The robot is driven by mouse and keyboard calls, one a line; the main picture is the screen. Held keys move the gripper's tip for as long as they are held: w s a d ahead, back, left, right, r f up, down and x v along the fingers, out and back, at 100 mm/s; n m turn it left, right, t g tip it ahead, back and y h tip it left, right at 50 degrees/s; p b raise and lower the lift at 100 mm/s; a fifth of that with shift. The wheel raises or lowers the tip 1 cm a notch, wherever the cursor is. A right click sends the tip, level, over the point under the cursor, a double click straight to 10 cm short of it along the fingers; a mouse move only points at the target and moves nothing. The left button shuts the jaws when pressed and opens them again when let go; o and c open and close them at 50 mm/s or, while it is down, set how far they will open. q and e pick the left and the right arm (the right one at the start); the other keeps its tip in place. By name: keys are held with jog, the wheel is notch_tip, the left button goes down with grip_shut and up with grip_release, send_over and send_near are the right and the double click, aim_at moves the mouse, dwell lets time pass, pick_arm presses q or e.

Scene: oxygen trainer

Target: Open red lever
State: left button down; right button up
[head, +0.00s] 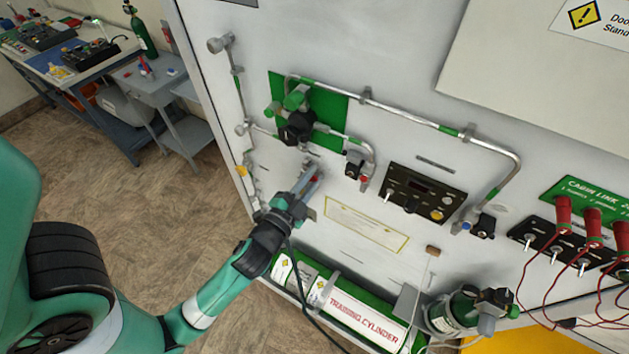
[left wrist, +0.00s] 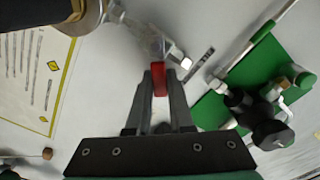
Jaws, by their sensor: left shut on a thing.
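The red lever (left wrist: 159,79) shows in the left wrist view between the two fingertips of my left gripper (left wrist: 159,98). The fingers are shut on it, and a metal fitting lies just beyond it. In the head view my left gripper (head: 307,184) reaches up to the white panel below the green plate, with a small red bit of the lever (head: 315,178) showing at its tips. Most of the lever is hidden by the fingers there. My right gripper is not in view.
A green plate with a black regulator (head: 297,127) sits just above my left gripper. Metal pipes run across the panel (head: 400,105). A black control box (head: 423,194) is to the right. The training cylinder (head: 352,312) lies below. Red plugs with wires (head: 592,221) are at far right.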

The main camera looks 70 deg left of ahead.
aim_at(309, 158)
pick_arm(q)
jog(key=n, duration=0.2)
jog(key=a+r+n, duration=0.1)
jog(key=s+n, duration=0.1)
jog(key=n, duration=0.1)
jog(key=shift+a+r+n, duration=0.15)
jog(key=shift+a+n, duration=0.05)
jog(key=shift+n, duration=0.1)
jog(key=shift+s+a+r+n, duration=0.1)
jog(key=shift+s+a+n, duration=0.1)
jog(key=shift+n, duration=0.55)
jog(key=shift+s+a+n, duration=0.15)
jog(key=shift+a+n, duration=0.05)
jog(key=shift+n, duration=0.5)
jog(key=shift+s+a+r+n, duration=0.1)
jog(key=shift+s+a+n, duration=0.1)
jog(key=shift+n, duration=0.55)
jog(key=shift+f, duration=0.1)
jog(key=c, duration=0.8)
grip_release()
